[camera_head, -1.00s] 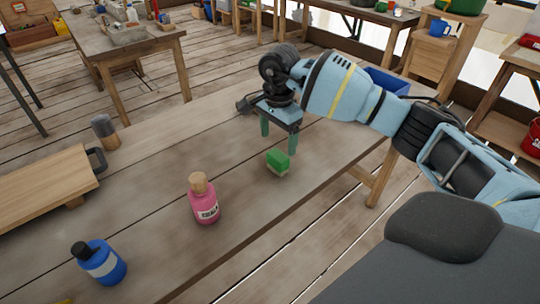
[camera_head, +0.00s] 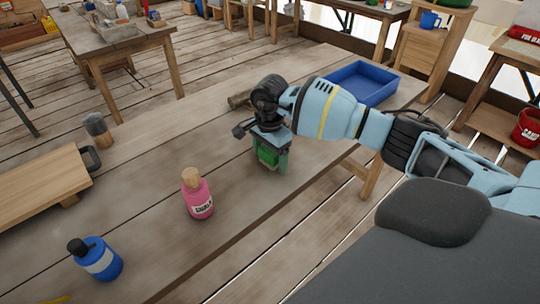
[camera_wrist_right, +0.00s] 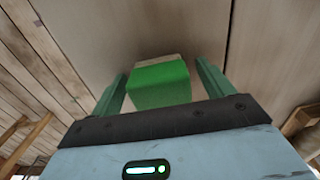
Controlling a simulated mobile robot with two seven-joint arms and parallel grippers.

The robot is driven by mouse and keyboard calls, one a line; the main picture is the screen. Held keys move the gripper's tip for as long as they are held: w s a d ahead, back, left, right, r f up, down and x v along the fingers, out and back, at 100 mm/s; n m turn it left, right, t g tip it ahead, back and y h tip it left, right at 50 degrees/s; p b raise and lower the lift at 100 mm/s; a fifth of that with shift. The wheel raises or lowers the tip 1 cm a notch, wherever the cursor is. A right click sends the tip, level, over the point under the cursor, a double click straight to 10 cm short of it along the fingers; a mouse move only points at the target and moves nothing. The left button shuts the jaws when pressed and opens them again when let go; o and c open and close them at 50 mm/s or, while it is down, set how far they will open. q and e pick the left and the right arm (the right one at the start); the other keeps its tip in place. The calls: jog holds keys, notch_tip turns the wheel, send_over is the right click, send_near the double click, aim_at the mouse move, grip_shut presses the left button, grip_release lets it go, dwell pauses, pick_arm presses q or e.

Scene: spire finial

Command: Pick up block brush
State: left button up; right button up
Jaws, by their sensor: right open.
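The block brush (camera_head: 267,155) has a green block body and a pale bristle side facing the table; it stands on the wooden table. My right gripper (camera_head: 269,165) is directly over it, pointing down, with one finger on each side. In the right wrist view the brush (camera_wrist_right: 160,84) sits between the two green fingers of the gripper (camera_wrist_right: 162,88), with a gap on each side. The gripper is open. The fingers partly hide the brush in the head view. My left gripper is not in view.
A pink bottle (camera_head: 198,197) with a cork stands left of the brush, and a blue bottle (camera_head: 97,259) farther left. A blue tray (camera_head: 355,84) is behind my right arm. A wooden board (camera_head: 40,185) lies at the left. The table's front edge is close to the brush.

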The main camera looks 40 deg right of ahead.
jog(key=shift+c, duration=0.4)
jog(key=c, duration=1)
jog(key=shift+r, duration=0.15)
jog(key=shift+r, duration=0.6)
notch_tip(320, 180, up, 2)
jog(key=shift+s+r, duration=0.1)
jog(key=shift+s, duration=0.05)
jog(key=s, duration=0.5)
jog(key=s+r, duration=0.1)
jog(key=s, duration=0.4)
jog(key=s+a+b, duration=0.1)
jog(key=s, duration=0.4)
jog(key=shift+s+r, duration=0.15)
jog(key=shift+s, duration=0.2)
